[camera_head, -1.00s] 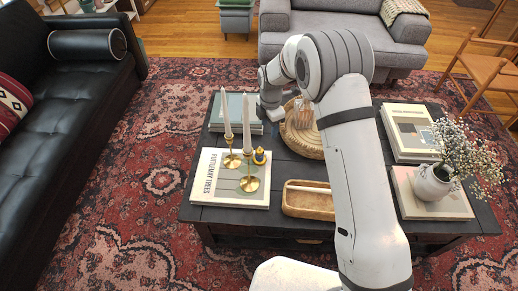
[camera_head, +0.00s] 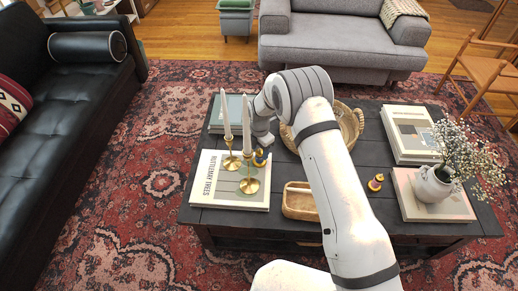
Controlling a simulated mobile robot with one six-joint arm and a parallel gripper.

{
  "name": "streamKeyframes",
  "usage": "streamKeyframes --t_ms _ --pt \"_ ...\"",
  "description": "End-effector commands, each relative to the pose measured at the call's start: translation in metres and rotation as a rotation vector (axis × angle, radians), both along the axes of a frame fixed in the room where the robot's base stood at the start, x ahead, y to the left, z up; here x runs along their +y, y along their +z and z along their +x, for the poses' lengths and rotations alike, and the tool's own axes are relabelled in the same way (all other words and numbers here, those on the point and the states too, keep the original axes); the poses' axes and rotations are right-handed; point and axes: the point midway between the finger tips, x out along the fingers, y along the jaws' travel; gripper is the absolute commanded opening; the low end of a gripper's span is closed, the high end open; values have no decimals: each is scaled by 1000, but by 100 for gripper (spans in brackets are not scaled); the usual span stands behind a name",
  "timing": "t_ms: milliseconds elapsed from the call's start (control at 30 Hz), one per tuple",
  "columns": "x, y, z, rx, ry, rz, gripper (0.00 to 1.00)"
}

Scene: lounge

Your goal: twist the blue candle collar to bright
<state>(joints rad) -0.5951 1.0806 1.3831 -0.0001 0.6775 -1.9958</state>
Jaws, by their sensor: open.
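The blue candle collar (camera_head: 260,158) is a small blue band on a gold piece. It stands beside the brass candlesticks on the white book at the table's left. My gripper (camera_head: 262,145) points down just above and behind it and is open. The fingertips are small and partly hidden, so I cannot tell whether they touch the collar. The collar's setting is too small to read.
Two brass candlesticks with tall pale candles (camera_head: 247,130) stand close to the left. A similar gold piece with a red band (camera_head: 376,182) stands right of the wooden tray (camera_head: 300,203). A round basket (camera_head: 352,125) and a flower vase (camera_head: 433,186) are further right.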

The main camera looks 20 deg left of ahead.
Motion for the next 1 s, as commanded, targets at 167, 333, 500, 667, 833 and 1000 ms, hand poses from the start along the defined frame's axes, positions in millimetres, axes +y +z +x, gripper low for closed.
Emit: streamKeyframes --t_ms 167,333,500,667,833,1000 --pt "0 0 0 0 0 0 50" --pt "0 0 0 0 0 0 37" --pt "0 0 0 0 1 0 23" --pt "1 0 -1 1 1 -1 10" --pt "1 0 -1 1 -3 -1 7" --pt "1 -1 -1 1 -37 -1 7"
